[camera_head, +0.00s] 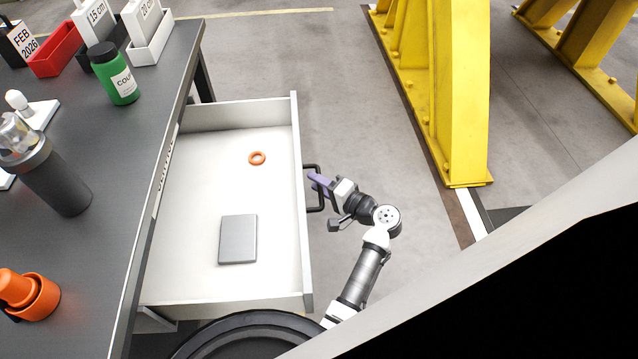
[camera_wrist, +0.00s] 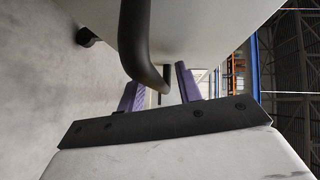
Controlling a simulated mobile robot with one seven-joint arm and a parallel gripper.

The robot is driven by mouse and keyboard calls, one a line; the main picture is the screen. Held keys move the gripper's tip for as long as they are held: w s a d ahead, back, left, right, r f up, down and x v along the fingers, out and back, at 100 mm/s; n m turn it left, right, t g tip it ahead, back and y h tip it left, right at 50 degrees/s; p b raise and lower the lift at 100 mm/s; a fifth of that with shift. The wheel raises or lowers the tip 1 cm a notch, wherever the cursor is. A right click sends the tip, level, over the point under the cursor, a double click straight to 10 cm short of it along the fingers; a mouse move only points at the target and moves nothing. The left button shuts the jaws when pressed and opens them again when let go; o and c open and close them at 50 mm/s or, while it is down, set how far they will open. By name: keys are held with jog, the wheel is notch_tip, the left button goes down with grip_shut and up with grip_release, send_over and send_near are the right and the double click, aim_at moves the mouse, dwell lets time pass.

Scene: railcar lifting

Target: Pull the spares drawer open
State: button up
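The spares drawer (camera_head: 190,278) stands pulled out from the dark workbench, its inside in full view. An orange ring (camera_head: 257,158) and a flat grey box (camera_head: 238,239) lie in it. The black bar handle (camera_head: 313,205) is on the drawer's front; it also shows large in the wrist view (camera_wrist: 136,45). My gripper (camera_head: 318,182) is at the handle. In the wrist view its two purple fingers (camera_wrist: 160,90) stand apart on either side of the handle's bent end, with gaps showing. I cannot tell whether either finger touches it.
The bench top (camera_head: 110,190) holds a green bottle (camera_head: 121,85), a dark bottle (camera_head: 58,185), an orange item (camera_head: 28,297) and a red bin (camera_head: 55,52). A yellow steel frame (camera_head: 448,100) stands to the right. Floor between drawer and frame is clear apart from my arm.

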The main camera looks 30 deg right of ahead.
jog(key=b+v, duration=0.1)
jog(key=v, duration=1.2)
jog(key=shift+s+r+b, duration=0.15)
jog(key=shift+s+b, duration=0.2)
jog(key=shift+s, duration=0.05)
jog(key=shift+d, duration=0.1)
